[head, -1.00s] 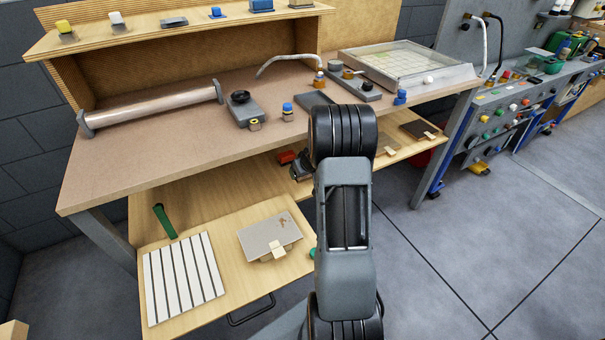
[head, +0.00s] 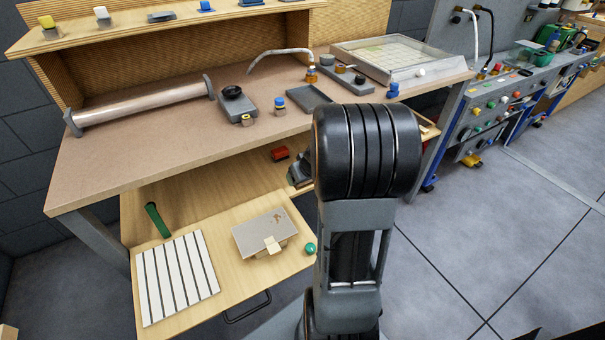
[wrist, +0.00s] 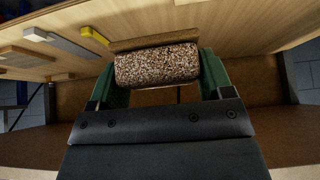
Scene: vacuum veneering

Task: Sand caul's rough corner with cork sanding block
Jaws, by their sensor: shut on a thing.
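The cork sanding block (wrist: 157,66), speckled brown, sits between the green fingers of my gripper (wrist: 158,78) in the wrist view. My gripper is shut on it. In the head view my gripper is mostly hidden behind my own arm. The caul (head: 265,233), a flat grey-beige plate, lies on the pulled-out lower shelf (head: 233,273). A brown rough patch (head: 278,217) shows near its upper right corner, and a small pale block (head: 271,244) is at its front edge. The sanding block appears apart from the caul.
A white slatted panel (head: 178,276) and a green cylinder (head: 158,221) lie left of the caul. A green ball (head: 310,248) is at its right. The brown bench top (head: 180,150) overhangs the back of the shelf. A red item (head: 279,153) lies further back.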

